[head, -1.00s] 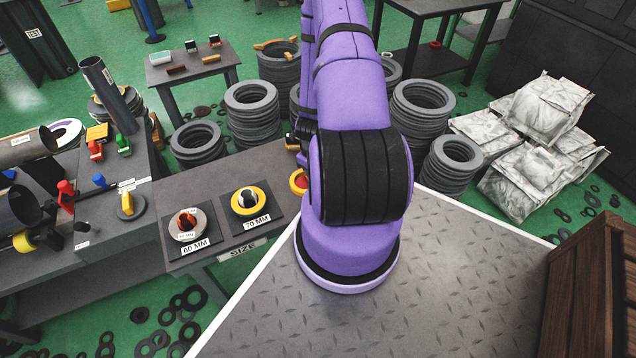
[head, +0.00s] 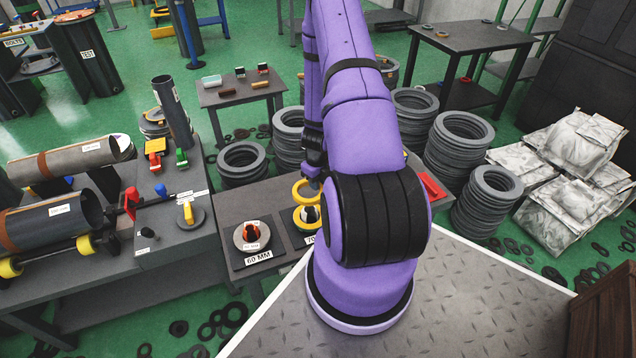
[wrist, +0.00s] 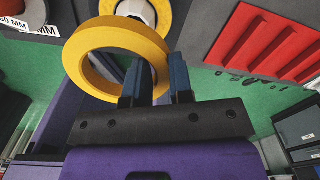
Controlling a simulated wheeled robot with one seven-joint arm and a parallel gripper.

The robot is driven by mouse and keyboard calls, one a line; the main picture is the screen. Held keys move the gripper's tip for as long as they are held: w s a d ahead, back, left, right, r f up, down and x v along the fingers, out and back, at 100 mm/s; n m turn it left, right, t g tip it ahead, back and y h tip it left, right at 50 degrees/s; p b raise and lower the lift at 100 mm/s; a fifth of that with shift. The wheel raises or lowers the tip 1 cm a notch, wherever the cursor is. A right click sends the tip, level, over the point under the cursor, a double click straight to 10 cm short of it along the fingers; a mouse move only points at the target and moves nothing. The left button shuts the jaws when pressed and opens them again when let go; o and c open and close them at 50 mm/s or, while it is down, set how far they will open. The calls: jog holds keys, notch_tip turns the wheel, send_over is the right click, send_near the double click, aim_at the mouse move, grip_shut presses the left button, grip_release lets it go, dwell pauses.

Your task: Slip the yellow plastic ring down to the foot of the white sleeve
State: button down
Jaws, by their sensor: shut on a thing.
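The yellow plastic ring (wrist: 76,62) is gripped at its right side in the wrist view. It also shows in the head view (head: 297,193), just above the 70 mm stand. My gripper (wrist: 155,78) is shut on the ring's band, with blue-grey fingers on either side. Beyond the ring, a white post-like piece (wrist: 135,10), which may be the white sleeve, rises from a yellow round base (wrist: 184,24) at the top edge. The ring looks apart from it. In the head view, the 70 mm stand (head: 302,225) is partly hidden by the ring and my arm.
The 60 mm stand (head: 251,236) is left of the 70 mm one. A red ribbed tray (wrist: 265,42) lies to the right in the wrist view. A grey bench (head: 185,245) with pipes is at left. Tyre-like ring stacks (head: 459,138) stand behind the table.

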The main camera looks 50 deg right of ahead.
jog(key=shift+f, duration=2.9)
jog(key=shift+f, duration=1.25)
jog(key=c, duration=0.9)
grip_release()
jog(key=shift+r, duration=0.1)
notch_tip(320, 180, up, 11)
jog(key=shift+d+f, duration=0.1)
jog(key=shift+f, duration=0.1)
